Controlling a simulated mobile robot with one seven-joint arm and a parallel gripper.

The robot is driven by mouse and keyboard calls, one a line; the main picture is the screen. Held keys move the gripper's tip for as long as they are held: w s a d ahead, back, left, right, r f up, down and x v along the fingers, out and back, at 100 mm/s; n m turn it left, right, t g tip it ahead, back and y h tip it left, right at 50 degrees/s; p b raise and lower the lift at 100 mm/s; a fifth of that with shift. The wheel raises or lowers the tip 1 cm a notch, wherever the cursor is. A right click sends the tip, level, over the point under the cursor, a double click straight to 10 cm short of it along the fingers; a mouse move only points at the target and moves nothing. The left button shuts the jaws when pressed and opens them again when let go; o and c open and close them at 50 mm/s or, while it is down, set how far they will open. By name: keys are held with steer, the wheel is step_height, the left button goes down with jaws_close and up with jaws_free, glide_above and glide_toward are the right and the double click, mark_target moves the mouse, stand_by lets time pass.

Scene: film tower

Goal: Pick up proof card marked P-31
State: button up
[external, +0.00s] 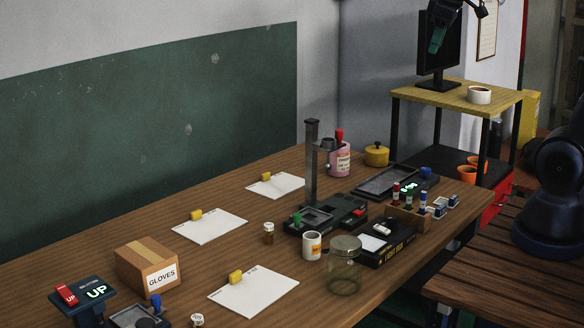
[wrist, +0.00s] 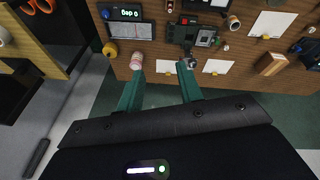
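Three white cards with yellow clips lie flat on the wooden bench: a front card (external: 258,295), a middle card (external: 212,228) and a back card (external: 282,186). Their print is too small to read, so I cannot tell which is P-31. In the wrist view, white cards show at the left (wrist: 165,66), centre (wrist: 217,67) and upper right (wrist: 270,24). My gripper (external: 437,40) is raised in front of the monitor, far from the cards. In the wrist view my gripper (wrist: 160,65) has its teal fingers wide apart with nothing held between them.
A cardboard GLOVES box (external: 146,267), glass jar (external: 344,272), white mug (external: 311,245) and film device with a tall column (external: 311,165) stand among the cards. A pink jar (external: 340,161) and yellow pot (external: 376,154) stand behind. The monitor (external: 438,60) rises from a yellow shelf (external: 440,94).

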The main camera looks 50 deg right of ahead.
steer(key=w+a+n+g+h, duration=0.1)
steer(key=w+n, duration=0.3)
steer(key=w, duration=1.3)
steer(key=n+g+h, duration=0.3)
steer(key=n, duration=0.8)
glide_above(264, 174)
steer(key=a, duration=0.4)
step_height(264, 174, down, 37)
steer(key=x, duration=1)
steer(key=shift+w+d+f, duration=0.15)
steer(key=shift+f, duration=0.15)
steer(key=shift+c, duration=0.3)
jaws_close()
